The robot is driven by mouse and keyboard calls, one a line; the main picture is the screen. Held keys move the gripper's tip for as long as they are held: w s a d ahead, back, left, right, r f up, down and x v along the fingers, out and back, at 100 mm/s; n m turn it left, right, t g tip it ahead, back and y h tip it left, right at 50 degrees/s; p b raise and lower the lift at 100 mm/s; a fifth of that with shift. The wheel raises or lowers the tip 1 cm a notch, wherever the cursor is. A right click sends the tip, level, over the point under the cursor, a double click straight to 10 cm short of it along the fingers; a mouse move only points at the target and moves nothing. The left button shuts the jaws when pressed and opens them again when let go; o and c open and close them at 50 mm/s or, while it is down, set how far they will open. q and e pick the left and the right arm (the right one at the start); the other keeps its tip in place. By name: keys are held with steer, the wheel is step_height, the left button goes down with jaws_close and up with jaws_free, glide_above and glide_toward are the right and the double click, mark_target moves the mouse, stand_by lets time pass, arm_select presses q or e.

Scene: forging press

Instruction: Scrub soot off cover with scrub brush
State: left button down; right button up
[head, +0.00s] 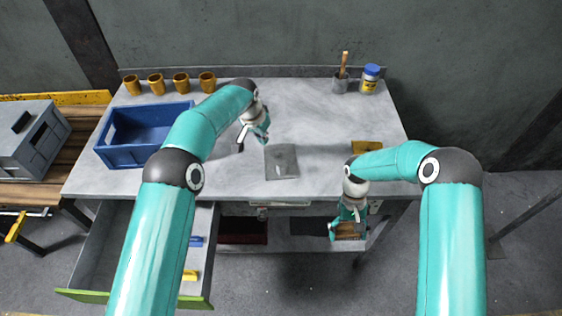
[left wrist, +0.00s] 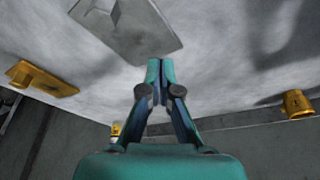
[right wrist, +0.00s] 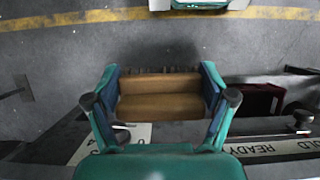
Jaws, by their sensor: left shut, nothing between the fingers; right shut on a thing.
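The cover, a flat grey plate (head: 282,164), lies on the worktable; it also shows at the top of the left wrist view (left wrist: 150,38). I cannot clearly make out soot on it. My left gripper (left wrist: 160,66) is shut and empty, above the table just left of the cover in the head view (head: 250,143). My right gripper (right wrist: 160,88) is shut on the scrub brush, a brown wooden block with dark bristles (right wrist: 160,105). In the head view the brush (head: 350,229) hangs in front of the table's front edge, below the tabletop, partly hidden by the gripper.
A blue crate (head: 142,154) and several orange mugs (head: 181,82) stand at the table's left. A cup (head: 340,84) and blue-lidded jar (head: 370,78) stand at the back right. A yellow piece (head: 368,147) lies near my right arm. An open drawer (head: 92,250) juts out at front left.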

mark_target(267, 159)
arm_select(q)
steer(key=shift+d+f+b, duration=0.2)
steer(key=shift+f+b, duration=0.75)
steer(key=shift+f, duration=0.9)
arm_select(e)
steer(key=shift+d+f, duration=0.15)
steer(key=shift+f, duration=1.05)
arm_select(q)
steer(key=shift+f+b, duration=1.6)
steer(key=shift+f, duration=0.75)
arm_select(e)
steer(key=shift+f, duration=1.65)
arm_select(q)
steer(key=shift+r, duration=0.2)
arm_select(e)
steer(key=shift+r, duration=0.15)
arm_select(q)
steer(key=shift+r+p, duration=1.85)
steer(key=shift+r, duration=1.05)
arm_select(e)
steer(key=shift+r, duration=1.75)
